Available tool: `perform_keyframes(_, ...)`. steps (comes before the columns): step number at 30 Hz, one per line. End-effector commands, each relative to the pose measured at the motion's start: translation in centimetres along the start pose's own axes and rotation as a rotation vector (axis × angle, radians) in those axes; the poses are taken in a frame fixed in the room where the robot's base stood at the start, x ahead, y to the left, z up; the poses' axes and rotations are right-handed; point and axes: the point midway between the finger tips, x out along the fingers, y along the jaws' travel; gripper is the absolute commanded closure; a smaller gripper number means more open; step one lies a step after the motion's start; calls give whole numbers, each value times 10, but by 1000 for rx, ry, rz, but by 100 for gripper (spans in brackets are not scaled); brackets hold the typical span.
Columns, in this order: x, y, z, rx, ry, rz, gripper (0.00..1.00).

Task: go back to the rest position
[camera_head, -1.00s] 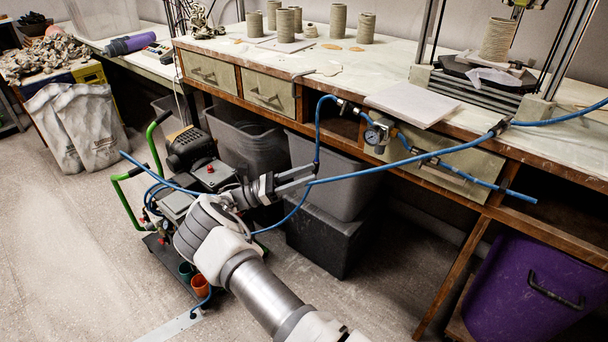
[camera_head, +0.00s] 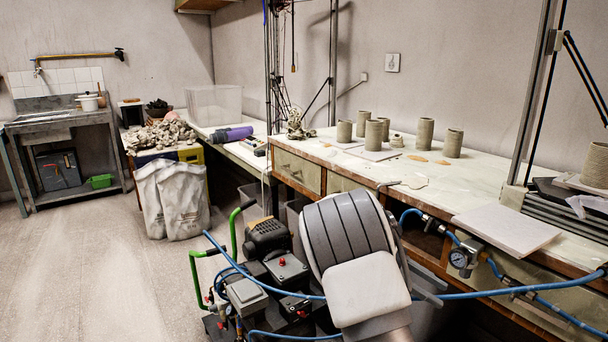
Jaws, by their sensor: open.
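My arm rises from the bottom of the view, its large grey and white wrist link close to the camera. My gripper (camera_head: 424,284) is mostly hidden behind that link. Only parts of its grey fingers show at the link's right side, in front of the workbench (camera_head: 462,192) drawers. It is open, and I see nothing held in it. The space between the fingers is largely hidden.
A compressor cart (camera_head: 262,270) with green handles stands just left of my arm. A blue air hose (camera_head: 520,290) crosses at right near a pressure gauge (camera_head: 459,258). Clay cylinders (camera_head: 374,133) stand on the workbench. White sacks (camera_head: 172,200) stand at left; the left floor is open.

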Motion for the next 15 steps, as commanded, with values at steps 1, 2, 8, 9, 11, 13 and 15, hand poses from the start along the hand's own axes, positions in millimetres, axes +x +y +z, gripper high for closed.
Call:
perform_keyframes(1, 2, -6, 10, 28, 63, -28, 55)
perform_keyframes(2, 4, -9, 14, 46, 99, -43, 55)
perform_keyframes(8, 5, -37, 40, 165, 331, -140, 55)
perform_keyframes(9, 5, -43, 46, 189, 375, -159, 55)
perform_keyframes(11, 4, -53, 53, 228, 441, -186, 55)
perform_keyframes(13, 1, -64, 62, 273, 517, -217, 55)
perform_keyframes(15, -2, -77, 71, 319, 591, -247, 55)
